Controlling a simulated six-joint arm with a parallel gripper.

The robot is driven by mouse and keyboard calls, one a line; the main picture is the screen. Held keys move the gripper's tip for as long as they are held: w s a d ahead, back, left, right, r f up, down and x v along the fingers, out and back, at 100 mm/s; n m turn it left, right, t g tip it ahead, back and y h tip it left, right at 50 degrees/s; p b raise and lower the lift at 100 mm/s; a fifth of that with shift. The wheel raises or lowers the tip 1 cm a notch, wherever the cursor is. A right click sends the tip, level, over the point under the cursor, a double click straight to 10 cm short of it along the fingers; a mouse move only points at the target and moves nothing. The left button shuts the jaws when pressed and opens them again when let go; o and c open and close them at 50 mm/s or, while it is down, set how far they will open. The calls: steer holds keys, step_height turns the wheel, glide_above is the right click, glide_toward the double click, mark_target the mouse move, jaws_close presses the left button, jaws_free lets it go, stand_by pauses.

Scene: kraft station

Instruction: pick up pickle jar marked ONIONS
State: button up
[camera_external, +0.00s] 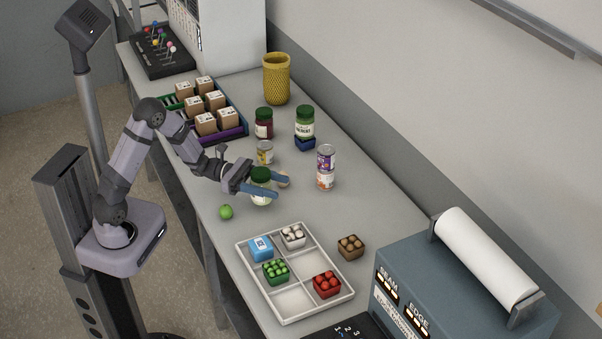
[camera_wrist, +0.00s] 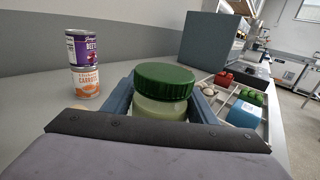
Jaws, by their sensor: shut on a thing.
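A jar with a green lid and pale contents (camera_external: 261,187) stands upright between the fingers of my gripper (camera_external: 262,189). In the wrist view the green-lidded jar (camera_wrist: 162,90) fills the space between the two blue fingers, and my gripper (camera_wrist: 163,105) is shut on it. Its label is hidden, so I cannot read whether it says ONIONS. Two other green-lidded jars stand farther back: a dark red one (camera_external: 264,124) and a pale green one (camera_external: 305,122) on a blue block.
Stacked cans (camera_external: 326,167) stand right of my gripper, and another can (camera_external: 265,153) stands behind it. A green ball (camera_external: 226,212) lies to the left. A white divided tray (camera_external: 290,300) with small boxes is in front. A brown box (camera_external: 350,246) sits beside it.

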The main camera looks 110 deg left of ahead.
step_height(320, 180, up, 8)
stand_by(0.4)
